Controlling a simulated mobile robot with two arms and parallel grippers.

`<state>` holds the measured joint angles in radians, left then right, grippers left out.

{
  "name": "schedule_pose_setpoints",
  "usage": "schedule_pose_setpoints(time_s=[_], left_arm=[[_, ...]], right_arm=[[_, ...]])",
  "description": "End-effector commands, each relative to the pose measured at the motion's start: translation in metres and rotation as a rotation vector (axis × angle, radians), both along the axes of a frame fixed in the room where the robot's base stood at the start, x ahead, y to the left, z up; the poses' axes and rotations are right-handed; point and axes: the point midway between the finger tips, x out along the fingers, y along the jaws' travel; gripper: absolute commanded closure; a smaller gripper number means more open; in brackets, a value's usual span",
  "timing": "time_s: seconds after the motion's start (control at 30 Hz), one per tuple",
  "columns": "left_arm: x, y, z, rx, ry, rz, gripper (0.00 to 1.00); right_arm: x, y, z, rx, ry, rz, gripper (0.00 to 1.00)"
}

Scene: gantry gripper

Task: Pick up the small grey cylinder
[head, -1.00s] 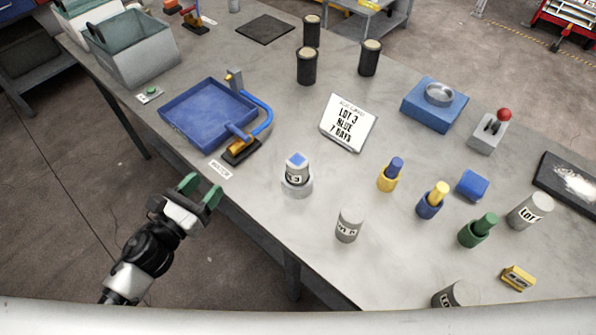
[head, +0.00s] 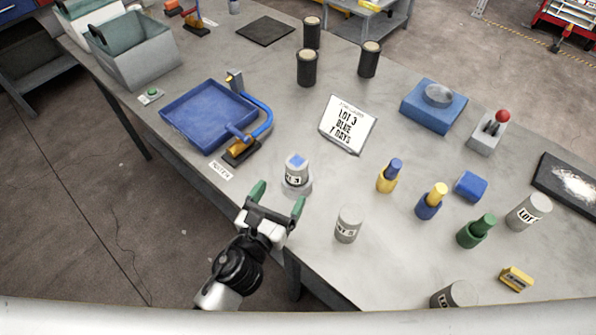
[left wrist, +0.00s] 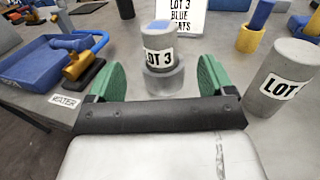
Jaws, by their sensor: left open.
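A small grey cylinder (head: 296,172) labelled with a 3 and with a blue square on top stands upright on a round grey base near the table's front edge. In the left wrist view, the cylinder (left wrist: 158,45) reads LOT 3 and stands ahead, between the lines of the fingers. My left gripper (head: 278,199) is open and empty, its green fingers just short of the cylinder on the front-edge side. A second grey cylinder (head: 348,225) with a LOT label stands to the right. My right gripper is not in view.
More grey cylinders stand at right (head: 530,212) and bottom (head: 455,295). Yellow, blue and green bottles (head: 390,177) stand right.

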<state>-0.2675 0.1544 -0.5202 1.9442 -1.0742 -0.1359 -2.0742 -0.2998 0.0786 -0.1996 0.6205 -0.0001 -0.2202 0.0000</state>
Motion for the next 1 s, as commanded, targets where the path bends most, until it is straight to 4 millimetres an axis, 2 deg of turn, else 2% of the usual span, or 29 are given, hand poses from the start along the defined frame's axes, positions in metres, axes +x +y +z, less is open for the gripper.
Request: schedule_pose_setpoints(time_s=[0.13, 0.37, 0.63, 0.77, 0.97, 1.0], left_arm=[[0.024, -0.01, 0.003, -0.001, -0.002, 0.001, 0.17], [0.04, -0.018, 0.002, -0.001, -0.001, 0.0, 0.17], [0.074, -0.036, 0.002, -0.002, 0.0, 0.0, 0.17], [0.082, -0.039, 0.001, -0.001, 0.0, -0.001, 0.17], [0.082, -0.039, 0.0, 0.0, 0.0, -0.001, 0.17], [0.082, -0.039, 0.0, 0.0, 0.0, -0.001, 0.2]], right_arm=[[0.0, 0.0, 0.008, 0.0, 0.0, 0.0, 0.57], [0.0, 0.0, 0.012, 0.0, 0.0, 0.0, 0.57], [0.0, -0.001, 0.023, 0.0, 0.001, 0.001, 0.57], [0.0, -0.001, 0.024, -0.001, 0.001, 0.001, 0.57], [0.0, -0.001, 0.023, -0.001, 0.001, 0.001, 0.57], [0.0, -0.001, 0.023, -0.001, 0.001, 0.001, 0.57]])
